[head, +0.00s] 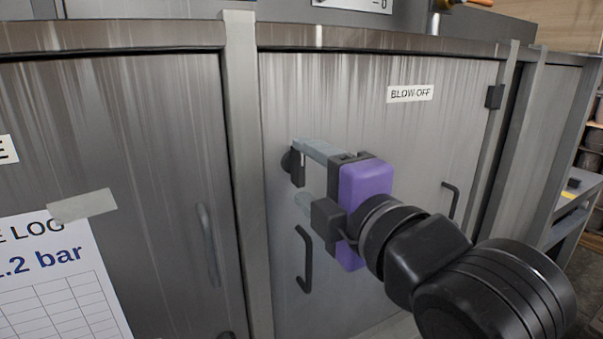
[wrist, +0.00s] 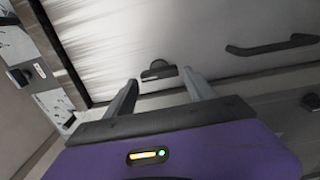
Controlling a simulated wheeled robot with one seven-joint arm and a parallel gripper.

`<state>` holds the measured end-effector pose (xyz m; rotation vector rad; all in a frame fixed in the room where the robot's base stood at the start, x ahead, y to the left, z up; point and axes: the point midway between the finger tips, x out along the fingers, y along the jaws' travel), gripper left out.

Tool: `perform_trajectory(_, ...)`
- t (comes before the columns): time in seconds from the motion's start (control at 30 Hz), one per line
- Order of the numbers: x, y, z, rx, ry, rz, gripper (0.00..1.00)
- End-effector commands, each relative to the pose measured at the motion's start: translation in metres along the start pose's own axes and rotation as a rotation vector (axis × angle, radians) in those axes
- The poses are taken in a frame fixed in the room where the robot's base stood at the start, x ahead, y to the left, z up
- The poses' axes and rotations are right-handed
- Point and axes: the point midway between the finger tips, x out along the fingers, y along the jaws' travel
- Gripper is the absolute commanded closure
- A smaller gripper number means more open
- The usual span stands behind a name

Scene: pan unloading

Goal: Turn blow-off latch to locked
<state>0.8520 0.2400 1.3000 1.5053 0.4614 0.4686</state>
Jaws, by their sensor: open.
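The blow-off latch (head: 287,161) is a small dark knob with a short bar on the grey metal door under the "BLOW-OFF" label (head: 410,94). In the head view its bar points roughly downward. In the wrist view the latch (wrist: 158,70) shows just beyond and between my fingertips. My gripper (head: 298,170), with a purple body, is open and faces the door, one finger above the other in the head view. The wrist view shows no hold on the latch; whether a finger touches it I cannot tell. My gripper's fingers (wrist: 160,78) stand either side of it.
A black bar handle (head: 304,259) stands out from the door below my gripper, and another (head: 449,200) is to the right. A metal post (head: 247,170) runs left of the door. A paper log sheet (head: 60,280) hangs at the left. A bench (head: 578,190) is at the far right.

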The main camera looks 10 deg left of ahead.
Motion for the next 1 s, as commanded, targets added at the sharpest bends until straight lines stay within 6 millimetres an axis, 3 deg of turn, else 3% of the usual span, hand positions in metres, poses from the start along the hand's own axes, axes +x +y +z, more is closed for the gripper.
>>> perform_trajectory(0.1,-0.022,-0.001,0.000,0.000,0.000,0.003,0.36)
perform_trajectory(0.33,-0.051,-0.001,-0.001,-0.001,0.002,0.000,0.36)
perform_trajectory(0.83,-0.056,0.001,-0.001,0.028,0.003,0.004,0.36)
perform_trajectory(1.0,-0.059,0.030,-0.003,0.172,0.020,0.123,0.36)
